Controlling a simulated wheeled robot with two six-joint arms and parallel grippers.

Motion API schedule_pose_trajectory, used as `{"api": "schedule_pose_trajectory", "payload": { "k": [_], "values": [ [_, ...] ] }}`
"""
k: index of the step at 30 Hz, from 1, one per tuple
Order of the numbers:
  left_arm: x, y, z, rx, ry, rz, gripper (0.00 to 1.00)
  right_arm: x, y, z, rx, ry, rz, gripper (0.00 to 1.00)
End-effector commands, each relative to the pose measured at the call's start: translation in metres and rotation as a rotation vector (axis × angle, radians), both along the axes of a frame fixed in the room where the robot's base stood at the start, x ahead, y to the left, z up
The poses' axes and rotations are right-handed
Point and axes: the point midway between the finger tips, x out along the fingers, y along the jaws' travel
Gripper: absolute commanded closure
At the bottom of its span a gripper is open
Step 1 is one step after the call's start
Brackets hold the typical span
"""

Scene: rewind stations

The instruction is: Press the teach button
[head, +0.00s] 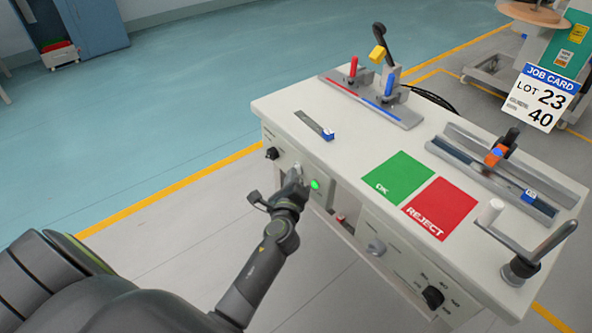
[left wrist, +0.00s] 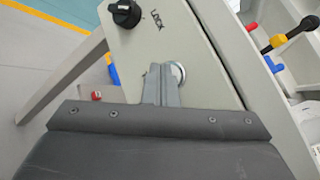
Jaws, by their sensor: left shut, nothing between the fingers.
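My left gripper (head: 295,175) is at the front panel of the white rewind station (head: 285,100), its fingers shut with nothing between them. In the left wrist view its fingertips (left wrist: 161,75) overlap a round button with a silver rim (left wrist: 179,73) on the panel and hide its left part. No label shows by this button, so I cannot read whether it is the teach button. I cannot tell whether the tips touch or press it. A lit green lamp (head: 315,184) is just right of the gripper in the head view. My right gripper is not in view.
A black LOCK knob (left wrist: 125,12) is on the panel beside the button. The top holds a green OK pad (head: 398,177), a red REJECT pad (head: 441,208), a rail with a slider (head: 496,155) and a crank (head: 540,248). Floor to the left is clear.

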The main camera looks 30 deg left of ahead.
Motion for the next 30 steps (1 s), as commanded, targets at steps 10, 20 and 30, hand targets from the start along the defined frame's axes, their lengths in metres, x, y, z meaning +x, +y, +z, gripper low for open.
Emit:
{"api": "schedule_pose_trajectory", "payload": {
  "k": [10,20,30],
  "values": [
    [-0.002,0.001,0.001,0.0,-0.001,-0.001,1.0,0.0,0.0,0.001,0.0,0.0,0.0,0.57],
    [-0.015,0.006,0.001,0.001,-0.001,-0.001,1.0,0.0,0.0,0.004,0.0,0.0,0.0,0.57],
    [-0.019,0.008,0.001,0.0,-0.001,-0.001,1.0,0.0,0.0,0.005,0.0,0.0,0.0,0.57]
  ]
}}
